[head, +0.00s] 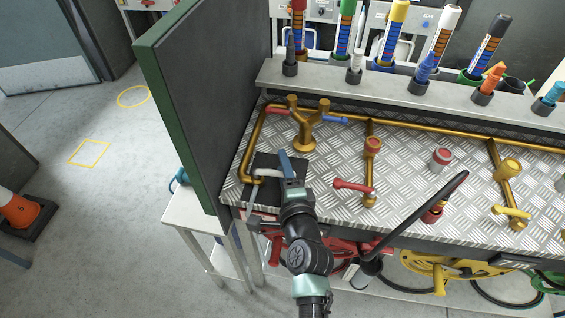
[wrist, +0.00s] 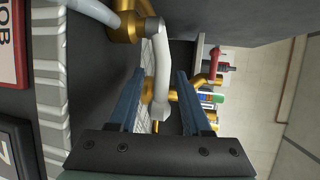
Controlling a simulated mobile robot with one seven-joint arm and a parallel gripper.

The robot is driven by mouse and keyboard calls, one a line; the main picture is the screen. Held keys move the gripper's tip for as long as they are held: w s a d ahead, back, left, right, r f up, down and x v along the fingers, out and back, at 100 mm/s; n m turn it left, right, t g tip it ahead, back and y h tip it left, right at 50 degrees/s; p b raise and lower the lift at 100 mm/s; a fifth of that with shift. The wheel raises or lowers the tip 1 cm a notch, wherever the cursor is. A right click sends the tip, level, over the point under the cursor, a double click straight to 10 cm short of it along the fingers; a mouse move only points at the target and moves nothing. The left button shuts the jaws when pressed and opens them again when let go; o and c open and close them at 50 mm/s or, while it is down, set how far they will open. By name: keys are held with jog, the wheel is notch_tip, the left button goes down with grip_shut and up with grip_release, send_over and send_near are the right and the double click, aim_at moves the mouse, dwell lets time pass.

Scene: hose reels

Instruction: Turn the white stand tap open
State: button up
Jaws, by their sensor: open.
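The white stand tap is a white curved lever on a brass body (wrist: 128,30); in the wrist view the lever (wrist: 162,75) hangs between my fingers. In the head view a short piece of the white lever (head: 267,173) shows at the worktop's left end, beside a brass pipe. My gripper (wrist: 161,82) is open, its two blue fingers on either side of the lever, with gaps visible on both sides. In the head view my gripper (head: 285,163) comes from the front and hides part of the tap.
A green-edged dark panel (head: 205,100) stands close on the left. Red-handled (head: 352,187) and yellow-handled taps (head: 512,212) are to the right on the metal worktop (head: 400,170). A black bar (head: 425,212) slants up at the front. A ledge with coloured tubes runs behind.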

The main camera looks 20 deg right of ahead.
jog(key=shift+w, duration=0.35)
grip_shut()
jog(key=shift+d, duration=0.1)
dwell(1.2)
